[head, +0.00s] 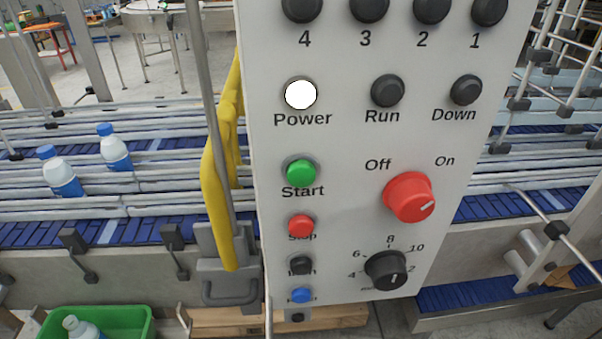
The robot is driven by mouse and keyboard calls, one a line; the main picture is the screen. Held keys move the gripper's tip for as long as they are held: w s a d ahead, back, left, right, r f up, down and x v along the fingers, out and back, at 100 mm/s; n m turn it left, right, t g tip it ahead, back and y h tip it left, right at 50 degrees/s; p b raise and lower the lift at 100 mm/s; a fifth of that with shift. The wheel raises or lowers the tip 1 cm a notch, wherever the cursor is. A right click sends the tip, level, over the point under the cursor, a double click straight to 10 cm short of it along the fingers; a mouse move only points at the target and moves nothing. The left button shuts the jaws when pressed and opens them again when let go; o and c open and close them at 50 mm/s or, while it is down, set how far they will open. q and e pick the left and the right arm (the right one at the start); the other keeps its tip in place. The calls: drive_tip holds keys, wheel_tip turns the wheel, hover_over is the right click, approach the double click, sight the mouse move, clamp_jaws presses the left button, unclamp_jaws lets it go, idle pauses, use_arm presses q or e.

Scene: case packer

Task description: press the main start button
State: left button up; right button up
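A light grey control panel (345,150) fills the middle and right of the head view, close to me. The green round button labelled Start (301,171) is at its left side, below the lit white Power lamp (300,94). The red Stop button (301,225) is just below it, then a black button (300,265) and a blue button (300,295) with labels hard to read. A large red Off/On knob (410,197) is to the right, its white mark pointing to the upper right. Neither of my grippers is in view.
A black numbered dial (386,270) is below the red knob. Dark Run (388,91) and Down (466,90) lamps are above it. Conveyors with bottles (60,172) are behind.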

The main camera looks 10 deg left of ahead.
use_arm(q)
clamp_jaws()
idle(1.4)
